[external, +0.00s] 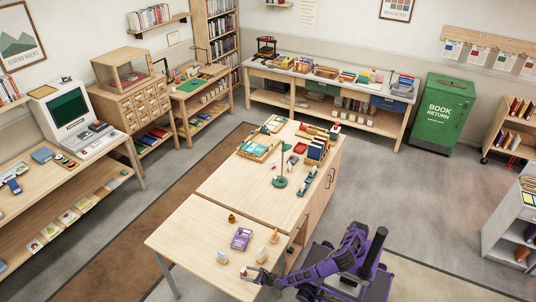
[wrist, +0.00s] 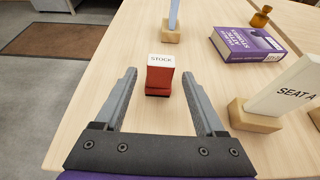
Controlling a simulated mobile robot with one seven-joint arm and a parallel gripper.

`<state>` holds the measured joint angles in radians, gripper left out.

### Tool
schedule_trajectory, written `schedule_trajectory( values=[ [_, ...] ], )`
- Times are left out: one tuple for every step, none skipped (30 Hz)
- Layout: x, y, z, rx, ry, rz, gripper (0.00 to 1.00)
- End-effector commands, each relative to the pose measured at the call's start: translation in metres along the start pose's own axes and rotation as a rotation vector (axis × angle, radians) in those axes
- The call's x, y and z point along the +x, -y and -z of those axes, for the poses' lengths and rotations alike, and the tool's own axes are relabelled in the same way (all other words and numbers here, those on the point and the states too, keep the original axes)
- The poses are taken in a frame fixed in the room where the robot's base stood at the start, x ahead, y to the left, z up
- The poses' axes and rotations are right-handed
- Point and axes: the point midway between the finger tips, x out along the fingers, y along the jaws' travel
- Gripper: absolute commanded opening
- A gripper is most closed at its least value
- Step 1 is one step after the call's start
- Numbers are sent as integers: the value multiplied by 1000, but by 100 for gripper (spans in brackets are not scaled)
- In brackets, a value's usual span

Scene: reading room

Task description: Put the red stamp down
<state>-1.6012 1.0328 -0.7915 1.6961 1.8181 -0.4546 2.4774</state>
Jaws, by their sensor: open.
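The red stamp (wrist: 159,80) stands upright on the pale wooden table (wrist: 110,75), its white top reading STOCK. In the wrist view it sits between the tips of my gripper (wrist: 160,74), with a visible gap to each finger. My gripper is open and holds nothing. In the external view my gripper (external: 255,274) is low over the front corner of the near table, and the stamp (external: 243,270) shows small at its tip.
A SEAT A sign (wrist: 285,90) in a wooden block stands close to the right finger. Another block with an upright card (wrist: 171,30) stands beyond the stamp. A purple book (wrist: 247,43) and a small brown bottle (wrist: 261,17) are farther right. The table left of the stamp is clear.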

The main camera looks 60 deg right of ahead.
Motion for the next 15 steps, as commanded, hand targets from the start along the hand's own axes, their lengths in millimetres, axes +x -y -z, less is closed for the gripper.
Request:
schedule_trajectory(
  values=[
    [-13,-1,-1,3,-2,-3,72],
    [-19,-1,0,2,-2,-2,72],
    [-26,-1,-1,3,-2,-2,72],
    [-31,0,0,2,-2,-2,72],
    [-36,-1,0,2,-2,-2,72],
    [-41,-1,0,3,-2,-2,72],
    [-45,0,0,2,-2,-1,72],
    [-48,0,0,1,-1,0,72],
    [-51,0,0,1,-1,0,72],
    [-53,0,0,1,-1,-1,72],
    [-55,0,0,1,-1,-1,72],
    [-56,0,0,1,-1,0,72],
    [-57,0,0,1,-1,0,72],
    [-57,0,0,0,-1,1,72],
    [-58,0,0,0,0,1,72]
  ],
)
